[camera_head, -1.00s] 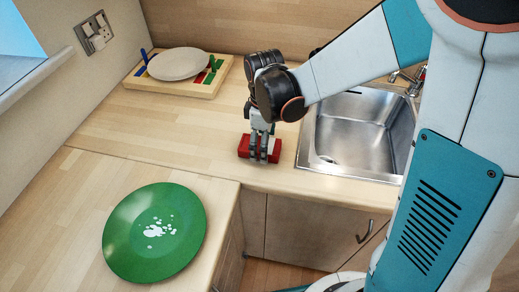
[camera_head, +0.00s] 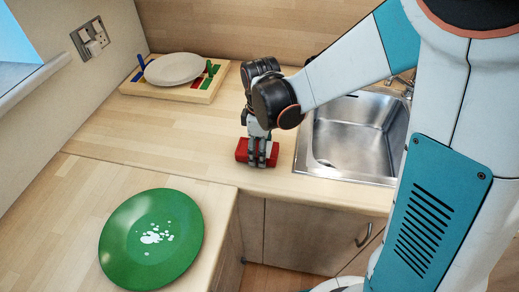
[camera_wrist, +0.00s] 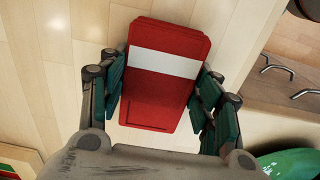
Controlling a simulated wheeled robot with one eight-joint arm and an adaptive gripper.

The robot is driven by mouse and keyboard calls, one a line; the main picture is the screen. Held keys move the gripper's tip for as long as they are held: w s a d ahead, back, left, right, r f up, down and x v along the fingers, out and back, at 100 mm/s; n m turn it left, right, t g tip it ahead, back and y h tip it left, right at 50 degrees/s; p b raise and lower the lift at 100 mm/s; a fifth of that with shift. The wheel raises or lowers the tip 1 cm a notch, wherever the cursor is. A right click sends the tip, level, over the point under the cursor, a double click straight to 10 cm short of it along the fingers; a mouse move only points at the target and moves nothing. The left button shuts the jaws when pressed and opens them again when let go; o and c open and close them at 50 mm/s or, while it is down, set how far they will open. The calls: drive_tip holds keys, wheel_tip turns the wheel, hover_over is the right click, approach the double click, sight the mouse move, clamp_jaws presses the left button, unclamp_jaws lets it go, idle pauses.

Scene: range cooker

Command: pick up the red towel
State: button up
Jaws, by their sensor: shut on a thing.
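The red towel (camera_head: 242,151) is a small folded block on the wooden worktop, just left of the sink. In the wrist view the towel (camera_wrist: 165,88) shows a white stripe across it. My gripper (camera_head: 262,160) points down over the towel. In the wrist view the fingers of my gripper (camera_wrist: 160,100) lie along both long sides of the towel and are shut on it. The towel appears at worktop level; I cannot tell whether it is clear of the surface.
A steel sink (camera_head: 352,140) is to the right. A green plate (camera_head: 125,235) with white spots lies on the front left worktop. A white plate (camera_head: 173,68) sits on a wooden board (camera_head: 190,95) at the back left. The worktop between is clear.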

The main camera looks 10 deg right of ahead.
wheel_tip(320, 180, up, 20)
drive_tip(key=p, duration=0.6)
drive_tip(key=shift+s+f, duration=0.15)
